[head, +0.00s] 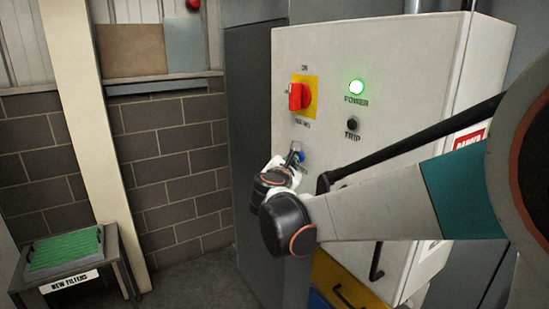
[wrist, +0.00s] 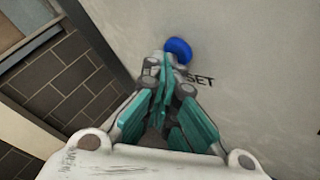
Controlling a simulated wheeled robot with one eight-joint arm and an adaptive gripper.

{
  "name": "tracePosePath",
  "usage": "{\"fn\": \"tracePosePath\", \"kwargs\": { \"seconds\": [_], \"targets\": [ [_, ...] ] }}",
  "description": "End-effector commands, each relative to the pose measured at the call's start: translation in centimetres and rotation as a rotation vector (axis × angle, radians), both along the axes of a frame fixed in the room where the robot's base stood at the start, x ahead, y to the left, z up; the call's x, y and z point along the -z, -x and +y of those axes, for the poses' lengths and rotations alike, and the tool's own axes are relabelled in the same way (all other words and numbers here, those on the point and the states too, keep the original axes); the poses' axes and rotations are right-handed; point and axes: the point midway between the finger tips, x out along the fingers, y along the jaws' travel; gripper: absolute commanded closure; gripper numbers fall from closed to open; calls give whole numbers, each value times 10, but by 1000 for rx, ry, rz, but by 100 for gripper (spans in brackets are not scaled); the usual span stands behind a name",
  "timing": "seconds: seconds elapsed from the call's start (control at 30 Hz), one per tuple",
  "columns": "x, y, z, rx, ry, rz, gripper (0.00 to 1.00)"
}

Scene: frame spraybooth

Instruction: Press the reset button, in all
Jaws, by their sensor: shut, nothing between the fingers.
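The blue reset button (wrist: 178,49) is on the front of the light grey control cabinet (head: 395,60); "SET" of its label shows beside it in the wrist view. In the head view a small part of the button (head: 302,155) shows beside my gripper (head: 295,150). My gripper (wrist: 164,62) is shut and empty. In the wrist view its fingertips appear right at the button's lower left edge and overlap it slightly. I cannot tell whether they touch it.
Above the button are a red rotary switch (head: 296,96) on a yellow plate, a lit green POWER lamp (head: 356,87) and a dark TRIP lamp (head: 352,123). A stand with green filters (head: 65,248) is at the lower left. A cream post (head: 85,120) stands before the block wall.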

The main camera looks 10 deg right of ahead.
Motion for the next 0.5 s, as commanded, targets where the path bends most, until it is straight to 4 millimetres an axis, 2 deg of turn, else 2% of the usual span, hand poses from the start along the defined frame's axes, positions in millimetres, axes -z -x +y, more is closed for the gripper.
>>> {"fn": "tracePosePath", "kwargs": {
  "seconds": [0.5],
  "targets": [
    [0,7,16,0,0,0,100]
  ]
}}
